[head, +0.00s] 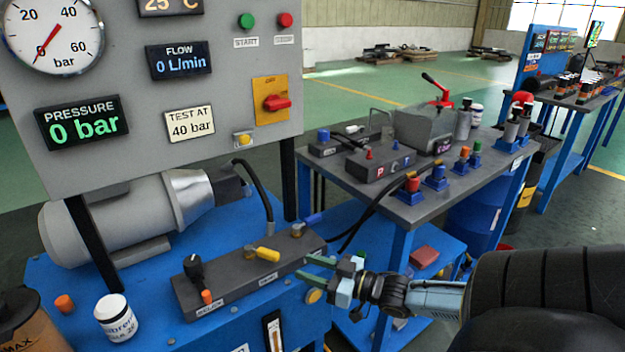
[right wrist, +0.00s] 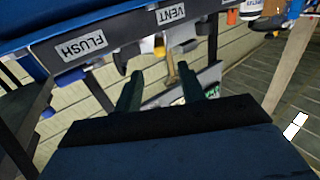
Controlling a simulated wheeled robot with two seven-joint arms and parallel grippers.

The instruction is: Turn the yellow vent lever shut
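The yellow vent lever (head: 264,254) sits on top of the grey valve block (head: 225,277) on the blue bench, lying roughly along the block and pointing right. My right gripper (head: 320,270) is open and empty, to the right of the lever and just off the block's front right end. In the right wrist view its two dark fingers (right wrist: 158,92) are spread apart. A small yellow patch (right wrist: 147,45), probably the lever, shows beyond them near the VENT label (right wrist: 171,14), partly hidden by the block. My left gripper is out of view.
A blue lever (head: 312,219) stands at the block's right end, close to my right gripper. A black knob (head: 194,268) and an orange-capped fitting (head: 207,296) are at its left end. A white jar (head: 115,318) stands front left. The gauge panel (head: 215,120) rises behind.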

